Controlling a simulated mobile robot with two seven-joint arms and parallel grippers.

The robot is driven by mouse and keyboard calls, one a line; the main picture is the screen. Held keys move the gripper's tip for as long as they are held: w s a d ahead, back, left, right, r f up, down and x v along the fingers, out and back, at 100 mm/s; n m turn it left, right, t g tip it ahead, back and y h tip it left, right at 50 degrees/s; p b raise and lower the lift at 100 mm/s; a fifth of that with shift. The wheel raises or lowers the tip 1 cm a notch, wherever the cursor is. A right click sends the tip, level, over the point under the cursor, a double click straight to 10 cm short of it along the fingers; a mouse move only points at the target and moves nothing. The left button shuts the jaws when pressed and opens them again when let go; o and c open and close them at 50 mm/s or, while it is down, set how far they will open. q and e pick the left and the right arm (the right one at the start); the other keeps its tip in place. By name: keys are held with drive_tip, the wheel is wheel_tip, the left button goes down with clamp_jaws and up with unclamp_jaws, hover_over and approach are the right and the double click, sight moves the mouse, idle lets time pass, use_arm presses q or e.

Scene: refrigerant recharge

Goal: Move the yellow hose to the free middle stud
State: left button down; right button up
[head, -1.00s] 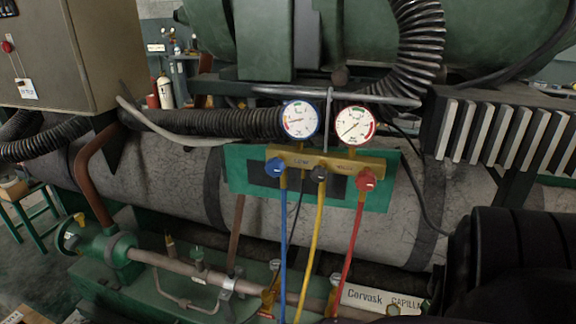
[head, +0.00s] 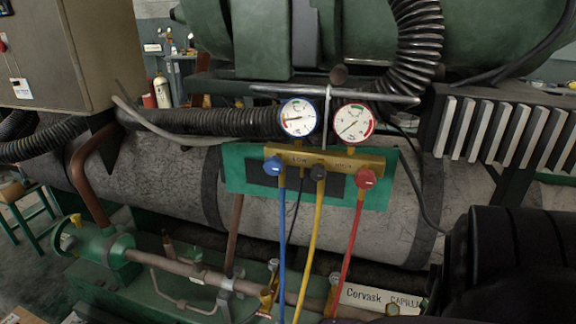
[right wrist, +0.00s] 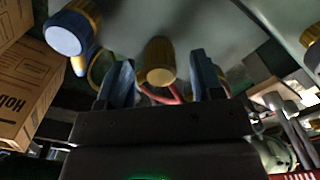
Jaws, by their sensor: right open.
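The yellow hose (head: 315,240) hangs from the middle port of the brass gauge manifold (head: 335,159), between the blue hose (head: 282,240) and the red hose (head: 353,240). Its lower end runs out of the bottom of the head view. My right gripper (right wrist: 160,82) shows in the right wrist view with its two fingers wide apart. A brass cylindrical fitting (right wrist: 160,62) appears between the fingertips, not clamped. I cannot tell which stud or hose end it is. My left gripper is not in view.
In the right wrist view, a blue-capped brass fitting (right wrist: 66,34) is at upper left and a cardboard box (right wrist: 28,95) at far left. In the head view, pipework (head: 180,272) and a lettered white plate (head: 375,298) lie low. My black arm fills the lower right.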

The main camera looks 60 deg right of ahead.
drive_tip(key=r, duration=0.1)
drive_tip(key=r+p, duration=0.1)
drive_tip(key=r, duration=0.2)
drive_tip(key=shift+w+d+p, duration=0.1)
drive_tip(key=shift+w+p, duration=0.15)
drive_tip(key=shift+p, duration=0.05)
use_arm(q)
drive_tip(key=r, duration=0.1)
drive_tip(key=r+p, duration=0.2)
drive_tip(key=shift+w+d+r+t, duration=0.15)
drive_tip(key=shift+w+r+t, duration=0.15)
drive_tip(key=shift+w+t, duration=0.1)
use_arm(e)
wheel_tip(320, 180, up, 7)
drive_tip(key=shift+s, duration=0.3)
drive_tip(key=shift+f, duration=0.1)
